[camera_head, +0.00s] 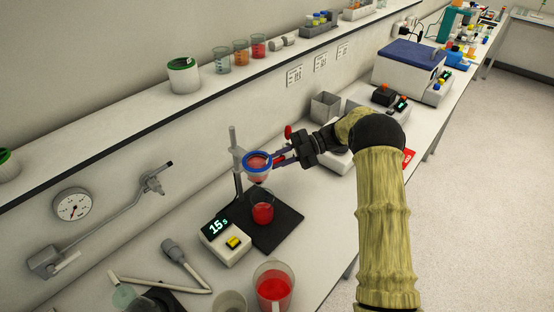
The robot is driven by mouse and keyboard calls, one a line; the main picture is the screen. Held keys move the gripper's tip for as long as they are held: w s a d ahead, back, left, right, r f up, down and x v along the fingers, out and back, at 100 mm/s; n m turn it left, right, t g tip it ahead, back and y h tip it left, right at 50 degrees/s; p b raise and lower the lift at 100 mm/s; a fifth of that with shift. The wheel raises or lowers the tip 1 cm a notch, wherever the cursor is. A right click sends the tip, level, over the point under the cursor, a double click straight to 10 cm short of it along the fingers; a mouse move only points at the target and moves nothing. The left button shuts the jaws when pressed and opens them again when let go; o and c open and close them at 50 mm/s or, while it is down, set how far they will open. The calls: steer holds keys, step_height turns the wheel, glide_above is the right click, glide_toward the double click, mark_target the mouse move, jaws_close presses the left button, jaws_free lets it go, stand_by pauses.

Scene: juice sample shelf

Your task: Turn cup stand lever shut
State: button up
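The cup stand has a grey post (236,165) on a black base plate (285,222). It holds a blue-rimmed cup (257,175) with pinkish-red content. A glass with red liquid (263,213) stands on the base below this cup. A red lever-like part (288,131) shows upright just right of the cup, close to my gripper. My gripper (280,156) reaches in from the right, its fingers beside the cup's right edge. The fingers are small and overlap red parts, so I cannot tell their opening or whether they touch the lever.
A timer box (224,242) reading 15 s stands left of the base. A beaker of red liquid (274,287) stands in front. A grey square container (325,106) and a blue-lidded machine (408,65) stand behind my gripper.

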steer(key=shift+o, duration=1.3)
steer(key=shift+d, duration=0.1)
steer(key=b+v, duration=0.1)
steer(key=v, duration=1.6)
steer(key=shift+d+b, duration=0.25)
steer(key=shift+b, duration=0.15)
steer(key=shift+w, duration=0.1)
